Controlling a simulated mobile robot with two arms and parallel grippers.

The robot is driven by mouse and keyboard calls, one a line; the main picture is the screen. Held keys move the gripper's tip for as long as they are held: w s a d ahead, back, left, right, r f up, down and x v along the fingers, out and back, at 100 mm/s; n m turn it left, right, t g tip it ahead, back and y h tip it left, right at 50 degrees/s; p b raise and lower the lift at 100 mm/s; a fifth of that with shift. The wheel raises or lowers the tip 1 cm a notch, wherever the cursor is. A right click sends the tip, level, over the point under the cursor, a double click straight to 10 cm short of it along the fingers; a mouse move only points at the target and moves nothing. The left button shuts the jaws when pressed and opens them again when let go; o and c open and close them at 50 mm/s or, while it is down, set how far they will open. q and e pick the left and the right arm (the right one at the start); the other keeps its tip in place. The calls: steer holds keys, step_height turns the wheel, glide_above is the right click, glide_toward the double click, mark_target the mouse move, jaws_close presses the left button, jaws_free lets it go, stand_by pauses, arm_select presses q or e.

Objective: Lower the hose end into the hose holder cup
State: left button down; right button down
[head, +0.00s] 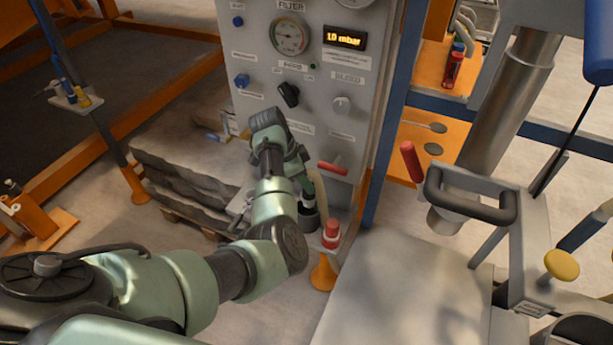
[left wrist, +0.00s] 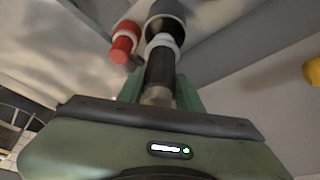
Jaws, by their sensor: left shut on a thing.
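My left gripper (head: 306,185) is low in front of the grey filter panel in the head view, partly hidden by its own wrist. In the left wrist view my left gripper (left wrist: 160,92) is shut on the hose end (left wrist: 160,70), a dark cylinder with a pale collar. The dark grey holder cup (head: 309,222) stands just below the gripper in the head view. In the left wrist view the cup (left wrist: 166,10) lies straight beyond the hose end, in line with it. I cannot tell whether the tip is inside the rim. My right gripper is not in view.
A red-capped fitting (head: 331,232) stands close right of the cup, above an orange cone foot (head: 323,273). A red lever (head: 333,168) sticks out of the panel (head: 325,110) above. Stacked grey slabs (head: 190,160) lie to the left. A blue post (head: 382,150) rises on the right.

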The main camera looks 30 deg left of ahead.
arm_select(q)
steer(key=shift+w+f+b, duration=0.1)
steer(key=shift+f+b, duration=1.75)
steer(key=shift+b, duration=0.1)
steer(key=shift+f, duration=0.5)
steer(key=c, duration=0.9)
jaws_free()
steer(key=shift+o, duration=0.2)
steer(key=b+v, duration=0.1)
steer(key=v, duration=0.6)
steer(key=shift+r+b, duration=0.35)
steer(key=shift+b, duration=0.05)
steer(key=shift+s+a, duration=0.2)
